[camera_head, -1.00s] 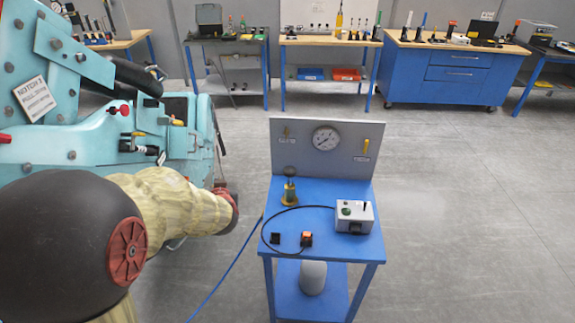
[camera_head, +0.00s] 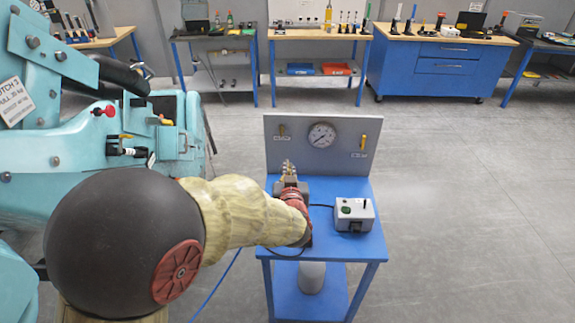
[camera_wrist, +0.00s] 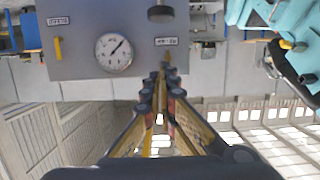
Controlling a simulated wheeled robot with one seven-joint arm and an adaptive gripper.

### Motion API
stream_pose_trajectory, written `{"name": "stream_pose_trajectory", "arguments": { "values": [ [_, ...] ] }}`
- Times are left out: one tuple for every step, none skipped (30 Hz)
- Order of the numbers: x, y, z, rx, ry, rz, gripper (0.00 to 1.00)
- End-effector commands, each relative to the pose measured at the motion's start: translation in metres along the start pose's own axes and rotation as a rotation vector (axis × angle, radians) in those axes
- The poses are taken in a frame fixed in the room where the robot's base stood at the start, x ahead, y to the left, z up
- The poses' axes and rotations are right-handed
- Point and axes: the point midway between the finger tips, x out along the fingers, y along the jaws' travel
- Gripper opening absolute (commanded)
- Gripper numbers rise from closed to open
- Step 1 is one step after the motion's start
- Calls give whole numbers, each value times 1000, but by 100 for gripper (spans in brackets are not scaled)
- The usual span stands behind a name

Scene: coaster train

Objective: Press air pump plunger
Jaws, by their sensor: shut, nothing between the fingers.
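The air pump's dark round plunger knob (camera_wrist: 160,13) shows at the top edge of the wrist view, which is upside down. In the head view my gripper and wrist hide the pump. My gripper (camera_head: 288,168) is above the blue cart, in front of the grey gauge panel (camera_head: 350,165). In the wrist view my fingers (camera_wrist: 166,74) are together, empty, and point at the panel. They are apart from the knob in that picture; the depth gap is hard to tell.
The panel carries a round gauge (camera_head: 321,135) and two yellow levers, left (camera_head: 282,131) and right (camera_head: 363,142). A grey switch box (camera_head: 355,214) sits on the right of the cart (camera_head: 340,246). A large teal machine (camera_head: 70,160) stands at left. Floor right of the cart is clear.

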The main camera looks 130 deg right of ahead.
Motion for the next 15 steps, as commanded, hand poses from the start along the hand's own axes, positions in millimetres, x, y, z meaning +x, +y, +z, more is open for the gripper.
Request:
{"name": "stream_pose_trajectory", "arguments": {
  "values": [
    [0,0,0,0,0,0,0],
    [0,0,0,0,0,0,0],
    [0,0,0,0,0,0,0],
    [0,0,0,1,-1,0,0],
    [1,0,0,1,-1,0,0],
    [3,0,0,1,-1,-1,0],
    [4,-1,0,1,-1,-1,0],
    [7,-1,1,1,-1,-1,0],
    [11,0,1,1,-1,-1,0],
    [15,0,1,1,-1,0,0],
    [19,0,2,1,-2,-1,0],
    [26,-1,2,1,-2,-2,0],
    [32,-1,2,0,-1,-3,0],
    [37,-1,2,1,-2,-3,0],
    [45,-1,2,1,-1,-2,0]
  ]
}}
